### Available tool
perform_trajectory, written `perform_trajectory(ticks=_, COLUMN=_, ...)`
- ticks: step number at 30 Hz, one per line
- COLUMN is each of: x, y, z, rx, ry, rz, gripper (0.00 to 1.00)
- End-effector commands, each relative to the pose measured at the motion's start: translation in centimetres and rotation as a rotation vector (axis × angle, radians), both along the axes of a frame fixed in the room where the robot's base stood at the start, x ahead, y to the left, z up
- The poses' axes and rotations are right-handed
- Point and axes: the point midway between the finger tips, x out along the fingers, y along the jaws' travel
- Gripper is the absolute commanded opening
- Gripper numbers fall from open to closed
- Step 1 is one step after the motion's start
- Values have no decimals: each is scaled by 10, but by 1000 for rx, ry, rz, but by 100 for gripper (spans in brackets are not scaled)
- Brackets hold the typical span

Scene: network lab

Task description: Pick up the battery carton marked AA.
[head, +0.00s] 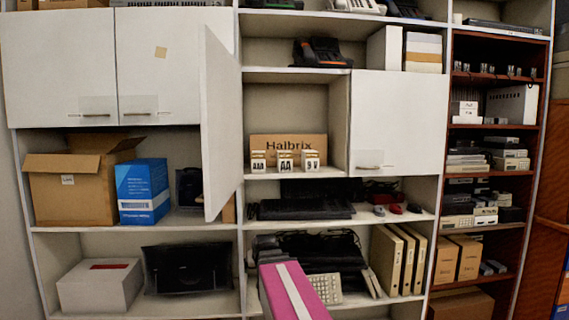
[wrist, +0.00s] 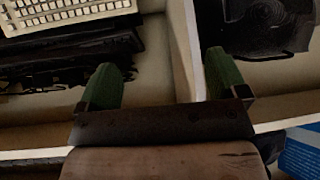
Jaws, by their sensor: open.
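Three small white cartons stand side by side on the middle shelf in the head view. The left one (head: 259,160) reads AAA, the middle battery carton (head: 285,160) reads AA, and the right one (head: 311,160) seems to read 9V. All are upright, in front of a brown carton (head: 288,143) marked Halbrix. My gripper (wrist: 162,70), with two green fingers, is open and empty in the wrist view. It faces the lower shelves near an upright divider, and no battery carton shows in that view.
A cabinet door (head: 222,125) stands open just left of the cartons' compartment; a closed door (head: 399,122) is on its right. Below lie black keyboards (head: 300,209). A blue box (head: 143,191) stands left; it also shows in the wrist view (wrist: 300,152). A light keyboard (wrist: 65,15) lies low.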

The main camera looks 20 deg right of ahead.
Motion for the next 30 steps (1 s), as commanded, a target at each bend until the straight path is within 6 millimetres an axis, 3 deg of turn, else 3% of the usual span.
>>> perform_trajectory(ticks=3, x=21, y=-20, z=50, rx=-14, ry=-125, rz=-22, gripper=92)
perform_trajectory(ticks=10, x=46, y=-56, z=147, rx=-50, ry=-359, rz=-63, gripper=92)
perform_trajectory(ticks=21, x=50, y=-111, z=313, rx=-129, ry=-724, rz=-128, gripper=92)
perform_trajectory(ticks=25, x=44, y=-123, z=358, rx=-155, ry=-821, rz=-144, gripper=92)
perform_trajectory(ticks=30, x=38, y=-132, z=389, rx=-173, ry=-889, rz=-156, gripper=92)
